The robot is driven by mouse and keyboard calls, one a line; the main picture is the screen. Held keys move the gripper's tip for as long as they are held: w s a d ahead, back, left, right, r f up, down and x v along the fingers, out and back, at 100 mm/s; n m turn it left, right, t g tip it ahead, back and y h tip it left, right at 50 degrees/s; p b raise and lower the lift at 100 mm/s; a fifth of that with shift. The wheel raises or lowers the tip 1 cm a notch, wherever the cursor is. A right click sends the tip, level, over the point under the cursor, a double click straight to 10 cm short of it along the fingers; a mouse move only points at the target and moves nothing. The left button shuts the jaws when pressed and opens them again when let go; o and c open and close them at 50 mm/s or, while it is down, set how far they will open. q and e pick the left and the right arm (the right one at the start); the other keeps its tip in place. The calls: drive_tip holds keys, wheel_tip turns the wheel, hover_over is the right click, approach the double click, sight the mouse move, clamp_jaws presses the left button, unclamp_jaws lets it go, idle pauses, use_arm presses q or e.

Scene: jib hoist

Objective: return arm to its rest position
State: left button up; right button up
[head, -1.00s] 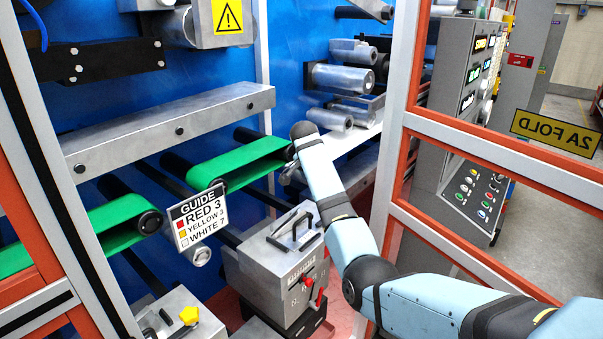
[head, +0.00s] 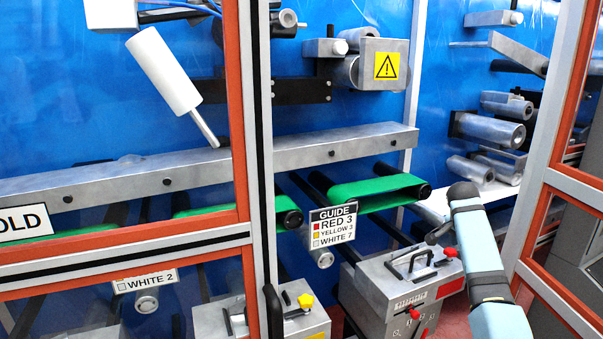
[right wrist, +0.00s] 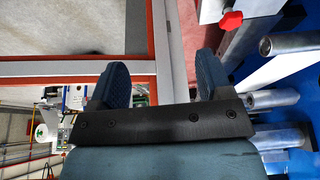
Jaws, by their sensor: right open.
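My right arm (head: 480,250) comes in from the lower right in the head view and reaches through the opening of the machine frame. Its dark wrist joint is beside the right end of a green belt roller (head: 385,192). My right gripper (head: 438,235) is small and partly hidden there, above a grey metal box (head: 395,290) with a black handle. In the right wrist view the right gripper (right wrist: 163,80) is open, with two dark fingers wide apart and nothing between them. I do not see my left gripper.
An orange and white frame post (head: 255,150) stands left of the opening, and another post (head: 560,130) stands right of it. A guide sign (head: 333,226) hangs before the belts. A grey beam (head: 300,150) crosses behind.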

drive_tip(key=s+a+f+n+t, duration=0.15)
drive_tip(key=s+f, duration=0.25)
drive_tip(key=f, duration=0.5)
drive_tip(key=s+a+f+n+t, duration=0.1)
drive_tip(key=s+f+n, duration=0.2)
drive_tip(key=f, duration=0.5)
drive_tip(key=s+a+f+n+t+y, duration=0.1)
drive_tip(key=s+a+f+n+t, duration=0.45)
drive_tip(key=s+f, duration=0.7)
drive_tip(key=s+a+n+y, duration=0.2)
drive_tip(key=s+a, duration=0.3)
drive_tip(key=s, duration=0.4)
drive_tip(key=s+a+n+t+y, duration=0.1)
drive_tip(key=s+a+n+y, duration=0.1)
drive_tip(key=s+a, duration=0.3)
drive_tip(key=s+a+n+y, duration=0.2)
drive_tip(key=s+a, duration=0.4)
drive_tip(key=s, duration=0.8)
drive_tip(key=shift+n, duration=0.3)
